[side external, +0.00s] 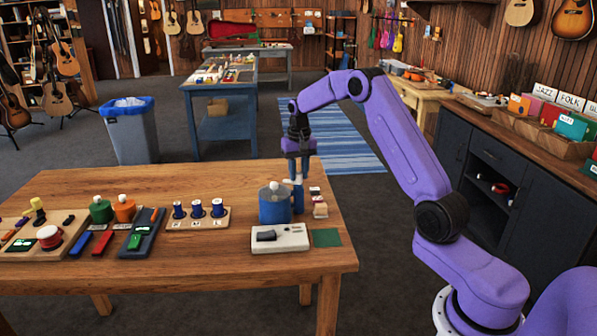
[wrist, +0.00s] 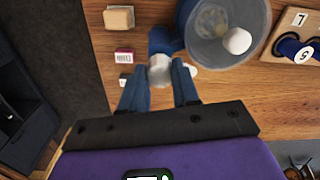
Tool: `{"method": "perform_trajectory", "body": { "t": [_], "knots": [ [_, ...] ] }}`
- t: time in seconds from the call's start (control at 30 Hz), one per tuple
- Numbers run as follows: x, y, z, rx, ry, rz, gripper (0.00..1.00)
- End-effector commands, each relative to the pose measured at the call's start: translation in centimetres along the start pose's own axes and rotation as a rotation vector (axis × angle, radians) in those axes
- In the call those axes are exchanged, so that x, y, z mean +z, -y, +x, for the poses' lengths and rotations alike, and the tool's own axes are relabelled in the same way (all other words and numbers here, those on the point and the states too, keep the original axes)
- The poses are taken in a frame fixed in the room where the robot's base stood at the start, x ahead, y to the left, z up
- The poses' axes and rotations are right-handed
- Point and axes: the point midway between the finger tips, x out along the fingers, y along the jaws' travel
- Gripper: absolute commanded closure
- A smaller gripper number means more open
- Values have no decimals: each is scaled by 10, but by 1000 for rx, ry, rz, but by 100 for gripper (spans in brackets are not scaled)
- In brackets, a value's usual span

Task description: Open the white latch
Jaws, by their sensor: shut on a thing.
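A blue canister (side external: 274,208) with a grey lid and a white knob stands near the table's right end. In the wrist view its round lid (wrist: 210,50) fills the upper middle. A blue post is at its side, topped by a pale white piece, which looks like the white latch (wrist: 159,70). It shows as a small white bit in the side view (side external: 290,181). My gripper (wrist: 160,84) points down over the post, its blue fingers shut on either side of the white latch. The fingers partly hide the latch and its joint to the canister.
A white box with a dark switch (side external: 280,238) and a green mat (side external: 327,238) lie in front of the canister. Small blocks (side external: 319,205) lie to its right. A board of blue spools (side external: 198,213) is to the left.

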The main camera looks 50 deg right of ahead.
Motion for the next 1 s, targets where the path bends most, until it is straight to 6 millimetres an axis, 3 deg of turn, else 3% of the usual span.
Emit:
{"method": "perform_trajectory", "body": {
  "t": [0.5, 1.0],
  "knots": [
    [0, 0, -2, -2, -8, 468, 100],
    [-1, 0, -2, -2, -12, 700, 100]
  ]
}}
